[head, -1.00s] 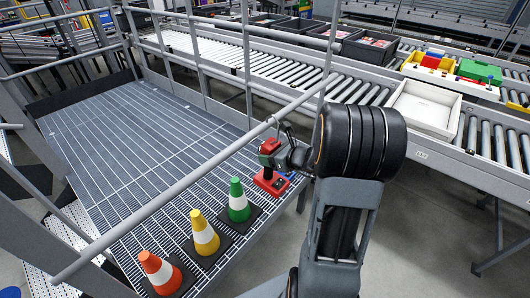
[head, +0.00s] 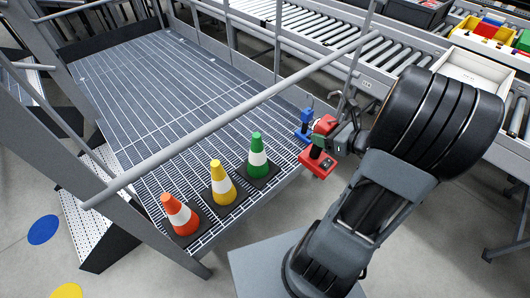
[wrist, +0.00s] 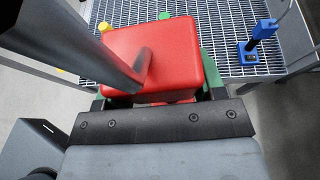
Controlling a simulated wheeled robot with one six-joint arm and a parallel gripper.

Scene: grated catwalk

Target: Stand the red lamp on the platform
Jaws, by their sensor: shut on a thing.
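The red lamp (head: 317,163) has a red base, a dark stem and a red head. It hangs from my gripper (head: 333,132) at the right edge of the grated platform (head: 165,85), base downward. I cannot tell whether its base touches anything. In the wrist view the lamp's red head (wrist: 165,50) fills the middle, with my gripper (wrist: 155,96) shut around it. A blue lamp (head: 304,124) stands upright on the grating just behind the red one; it also shows in the wrist view (wrist: 257,38).
Orange (head: 180,214), yellow (head: 222,183) and green (head: 257,157) cones stand along the platform's near edge. A grey handrail (head: 220,120) crosses above the grating. A roller conveyor (head: 375,50) with a white tray (head: 470,69) runs behind. The platform's middle is clear.

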